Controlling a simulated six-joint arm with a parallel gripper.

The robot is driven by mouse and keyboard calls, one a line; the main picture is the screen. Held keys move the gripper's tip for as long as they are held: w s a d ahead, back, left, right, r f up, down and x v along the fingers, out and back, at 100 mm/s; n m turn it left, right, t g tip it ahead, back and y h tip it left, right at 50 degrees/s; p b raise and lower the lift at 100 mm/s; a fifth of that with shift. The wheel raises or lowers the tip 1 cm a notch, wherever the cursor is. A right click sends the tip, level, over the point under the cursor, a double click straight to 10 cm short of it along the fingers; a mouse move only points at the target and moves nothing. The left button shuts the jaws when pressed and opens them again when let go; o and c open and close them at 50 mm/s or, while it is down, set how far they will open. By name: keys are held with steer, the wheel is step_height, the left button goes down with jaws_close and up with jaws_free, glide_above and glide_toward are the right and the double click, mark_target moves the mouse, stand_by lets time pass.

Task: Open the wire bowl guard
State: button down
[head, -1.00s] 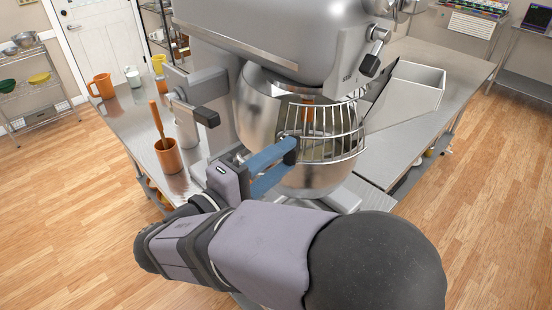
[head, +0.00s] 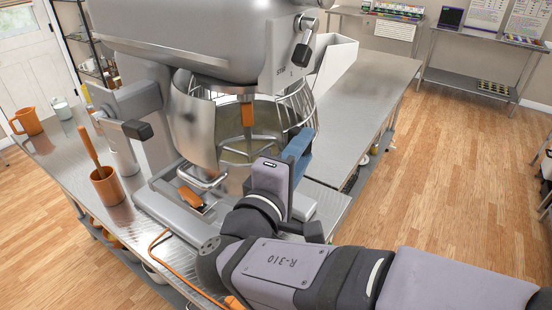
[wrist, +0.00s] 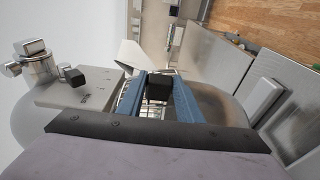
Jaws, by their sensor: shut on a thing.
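The wire bowl guard (head: 296,105) is a cage of metal wires, swung around to the right side of the mixer bowl (head: 195,125). The bowl's front is uncovered, and the beater (head: 240,148) shows inside it. My gripper (head: 300,146) is at the right side of the bowl, against the guard's near end. In the wrist view, its blue fingers (wrist: 160,85) are shut on a black knob (wrist: 158,88), with guard wires (wrist: 130,96) beside them. In the head view, my fingers hide the knob.
The grey mixer head (head: 200,40) hangs over the bowl. A black-knobbed lever (head: 137,129) juts out at the left. A white chute (head: 335,65) stands behind the guard.

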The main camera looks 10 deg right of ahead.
steer(key=shift+w+d+f+p, duration=0.1)
steer(key=shift+w+d+p, duration=0.25)
steer(key=shift+d, duration=0.6)
steer(key=shift+w+d+f+p, duration=0.1)
steer(key=shift+w+d+p, duration=0.2)
steer(key=shift+d, duration=0.6)
steer(key=c, duration=1.4)
jaws_free()
steer(key=shift+o, duration=0.9)
steer(key=shift+d+r, duration=0.15)
steer(key=shift+a, duration=0.25)
steer(key=p+v, duration=0.1)
steer(key=v, duration=0.6)
steer(key=shift+p, duration=0.3)
steer(key=shift+s, duration=0.1)
